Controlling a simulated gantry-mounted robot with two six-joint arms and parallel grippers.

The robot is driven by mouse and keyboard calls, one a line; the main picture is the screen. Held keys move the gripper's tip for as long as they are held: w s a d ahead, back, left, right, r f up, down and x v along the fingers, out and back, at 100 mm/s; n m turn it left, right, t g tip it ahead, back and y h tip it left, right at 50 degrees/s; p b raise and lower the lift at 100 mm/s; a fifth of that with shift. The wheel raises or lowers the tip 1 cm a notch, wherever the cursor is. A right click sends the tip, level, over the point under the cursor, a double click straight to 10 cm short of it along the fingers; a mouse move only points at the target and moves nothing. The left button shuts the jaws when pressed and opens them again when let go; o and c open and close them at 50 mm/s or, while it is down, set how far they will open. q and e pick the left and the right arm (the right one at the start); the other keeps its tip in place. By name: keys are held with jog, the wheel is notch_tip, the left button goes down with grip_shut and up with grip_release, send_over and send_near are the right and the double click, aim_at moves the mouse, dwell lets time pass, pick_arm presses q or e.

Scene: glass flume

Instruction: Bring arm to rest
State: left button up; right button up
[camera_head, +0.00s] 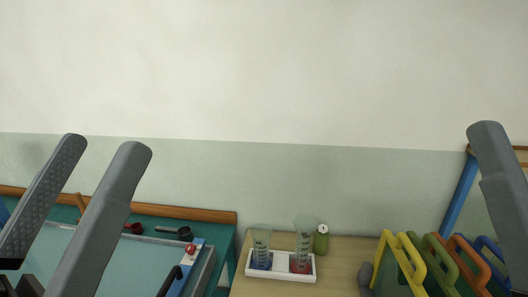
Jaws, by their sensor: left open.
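My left gripper (103,148) comes up from the lower left, its two grey fingers clearly apart, open with nothing between them. It is raised in front of the pale wall, over the teal bench. One grey finger of my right gripper (488,130) stands at the right edge; its other finger is out of frame, so its opening cannot be told.
The teal bench (228,245) at lower left carries dark and red fittings. A white tray (281,278) on the wooden table (342,262) holds two clear cylinders with blue and red at their bases. Beside it are a green bottle (321,241) and coloured frames (403,262).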

pick_arm(q)
jog(key=s+a+r+n+t+y+p, duration=0.1)
jog(key=a+r+n+t+y+p, duration=0.15)
jog(key=a+r+y, duration=0.45)
notch_tip(320, 180, up, 32)
jog(key=d+y+p, duration=0.1)
jog(key=p, duration=3.4)
jog(key=shift+d+r, duration=0.2)
jog(key=shift+d, duration=0.2)
notch_tip(320, 180, down, 41)
jog(key=b, duration=4)
jog(key=shift+b, duration=0.3)
